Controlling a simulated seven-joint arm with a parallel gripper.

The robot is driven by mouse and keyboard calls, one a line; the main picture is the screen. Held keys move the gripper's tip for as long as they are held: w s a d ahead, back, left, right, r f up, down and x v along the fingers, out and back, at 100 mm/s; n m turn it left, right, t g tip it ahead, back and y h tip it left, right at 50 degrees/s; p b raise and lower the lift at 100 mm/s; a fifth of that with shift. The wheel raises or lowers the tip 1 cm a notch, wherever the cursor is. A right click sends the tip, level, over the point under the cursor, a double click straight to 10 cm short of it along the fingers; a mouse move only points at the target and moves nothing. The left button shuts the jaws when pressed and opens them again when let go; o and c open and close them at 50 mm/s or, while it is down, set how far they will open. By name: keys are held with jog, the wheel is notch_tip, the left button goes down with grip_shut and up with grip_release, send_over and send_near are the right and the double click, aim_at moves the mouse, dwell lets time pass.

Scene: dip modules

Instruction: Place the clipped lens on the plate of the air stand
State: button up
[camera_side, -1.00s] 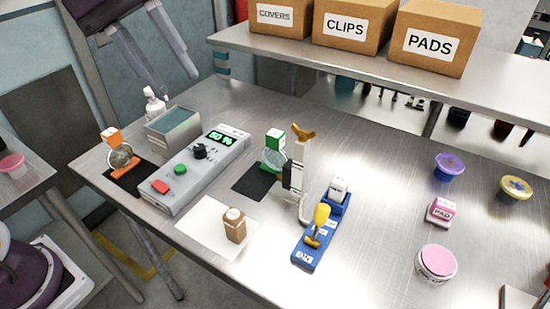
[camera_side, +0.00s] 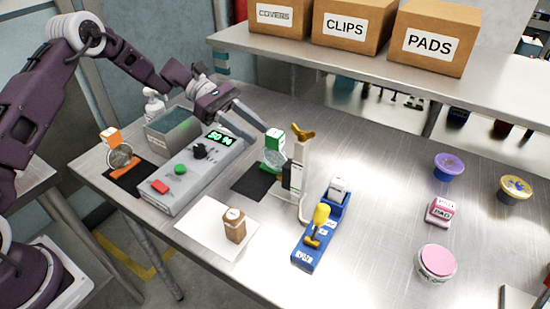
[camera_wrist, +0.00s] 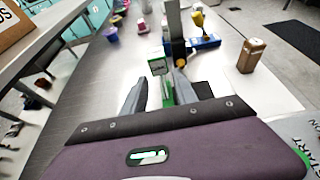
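A round clear lens with a green clip (camera_side: 274,148) stands at the black mat (camera_side: 250,188) right of the grey control box. A second lens with an orange clip (camera_side: 120,157) is at the far left. My gripper (camera_side: 260,135) is open, with its fingers pointing down toward the green-clipped lens. In the wrist view, the green clip (camera_wrist: 158,67) shows between and just beyond the open fingers (camera_wrist: 160,85); contact cannot be told. A white upright stand with a yellow top (camera_side: 299,165) is close right of this lens; I cannot tell whether it is the air stand.
The control box (camera_side: 180,185) reads 50 %. A grey bin (camera_side: 174,130) and bottle stand behind it. Tubs (camera_side: 436,262) sit right. A shelf (camera_side: 450,85) overhangs the back.

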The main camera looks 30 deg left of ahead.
aim_at(275, 170)
jog(key=x, duration=0.2)
jog(key=f+x, duration=0.1)
jog(key=x, duration=0.4)
jog(key=shift+f, duration=0.5)
grip_shut()
